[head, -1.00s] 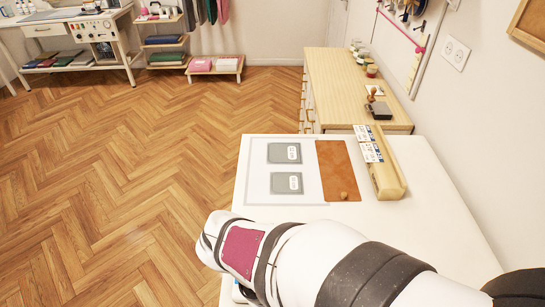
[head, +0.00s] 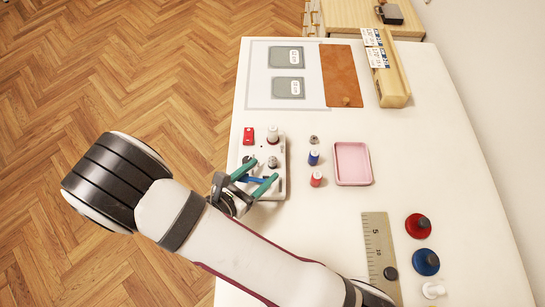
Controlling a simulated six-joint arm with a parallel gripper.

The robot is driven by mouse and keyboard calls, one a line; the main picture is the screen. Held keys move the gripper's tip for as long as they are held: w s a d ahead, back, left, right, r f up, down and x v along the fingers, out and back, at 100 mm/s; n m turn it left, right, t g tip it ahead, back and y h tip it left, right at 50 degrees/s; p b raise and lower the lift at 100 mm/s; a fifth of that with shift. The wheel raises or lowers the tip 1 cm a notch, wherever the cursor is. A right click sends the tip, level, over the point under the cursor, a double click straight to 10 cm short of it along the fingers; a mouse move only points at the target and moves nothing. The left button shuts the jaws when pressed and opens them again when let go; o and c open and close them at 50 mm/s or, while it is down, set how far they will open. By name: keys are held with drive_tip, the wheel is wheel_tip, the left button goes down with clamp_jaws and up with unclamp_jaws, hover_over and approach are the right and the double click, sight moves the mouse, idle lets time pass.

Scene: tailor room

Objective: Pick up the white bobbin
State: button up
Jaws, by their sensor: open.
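A white rack (head: 281,185) stands near the table's left edge. A small white bobbin (head: 273,134) with a darker base stands upright at its far end. My gripper (head: 256,178) is over the rack's near part, its two green-tipped fingers apart and pointing right. A blue piece shows between the fingers; I cannot tell whether they touch it. The gripper is apart from the white bobbin, on its near side. A grey metal peg or bobbin (head: 273,161) stands between them. My gripper and arm hide part of the rack.
A red item (head: 249,136) sits at the rack's far left. Loose silver (head: 314,139), blue (head: 314,158) and red (head: 316,179) bobbins stand right of the rack, before a pink tray (head: 352,163). A ruler (head: 379,245) and red (head: 418,226), blue (head: 426,262) and white (head: 434,290) round pieces lie nearer.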

sight(271, 162)
drive_tip(key=x, duration=0.3)
drive_tip(key=shift+w, duration=0.2)
drive_tip(key=shift+r, duration=0.1)
clamp_jaws()
